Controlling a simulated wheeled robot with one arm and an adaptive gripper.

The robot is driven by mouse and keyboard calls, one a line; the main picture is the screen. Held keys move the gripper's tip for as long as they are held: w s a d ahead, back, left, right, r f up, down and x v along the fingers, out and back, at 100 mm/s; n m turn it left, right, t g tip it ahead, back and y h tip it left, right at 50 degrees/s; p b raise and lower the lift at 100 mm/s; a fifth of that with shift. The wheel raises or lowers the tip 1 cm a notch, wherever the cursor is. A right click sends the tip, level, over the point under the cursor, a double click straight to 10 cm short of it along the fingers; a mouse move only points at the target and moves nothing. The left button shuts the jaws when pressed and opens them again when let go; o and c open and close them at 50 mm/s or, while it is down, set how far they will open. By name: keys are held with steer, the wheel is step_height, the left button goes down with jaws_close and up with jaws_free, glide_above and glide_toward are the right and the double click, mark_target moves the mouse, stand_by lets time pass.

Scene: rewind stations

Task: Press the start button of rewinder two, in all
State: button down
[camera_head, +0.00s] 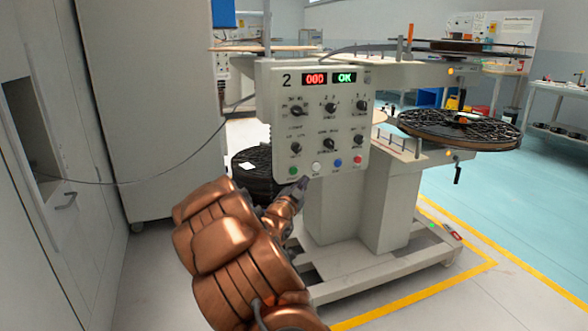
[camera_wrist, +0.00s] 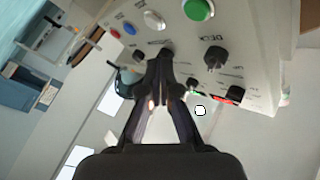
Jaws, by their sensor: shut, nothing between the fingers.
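The control panel of rewinder two (camera_head: 276,133) is a light grey box marked "2", with a red "000" display (camera_head: 315,79) and a green "OK" display (camera_head: 345,78). Along its lower edge are a green button (camera_head: 293,171), a white button (camera_head: 316,168), a blue button (camera_head: 338,163) and a red button (camera_head: 357,160). In the wrist view the green button (camera_wrist: 198,9) and white button (camera_wrist: 154,20) appear large near the top. My gripper (camera_head: 301,184) is shut and empty, its tip just below the green button. I cannot tell whether it touches the panel.
Black reels sit on the machine, one behind the panel (camera_head: 255,170) and one at right (camera_head: 460,128). A thin cable (camera_head: 160,172) runs at left. Grey cabinets stand at left. Yellow floor lines (camera_head: 420,296) border the machine base; the blue floor (camera_head: 540,225) at right is clear.

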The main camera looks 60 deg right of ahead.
mark_target(294, 171)
steer(key=shift+w+d+p, duration=0.6)
steer(key=shift+w+d, duration=0.1)
steer(key=shift+w, duration=0.35)
steer(key=shift+w+d+p, duration=0.6)
steer(key=shift+w+d, duration=0.05)
steer(key=shift+w, duration=0.35)
steer(key=shift+w+d, duration=0.1)
steer(key=shift+w, duration=0.05)
steer(key=shift+w+d+f, duration=0.1)
steer(key=shift+w+d, duration=0.05)
steer(key=shift+w, duration=0.05)
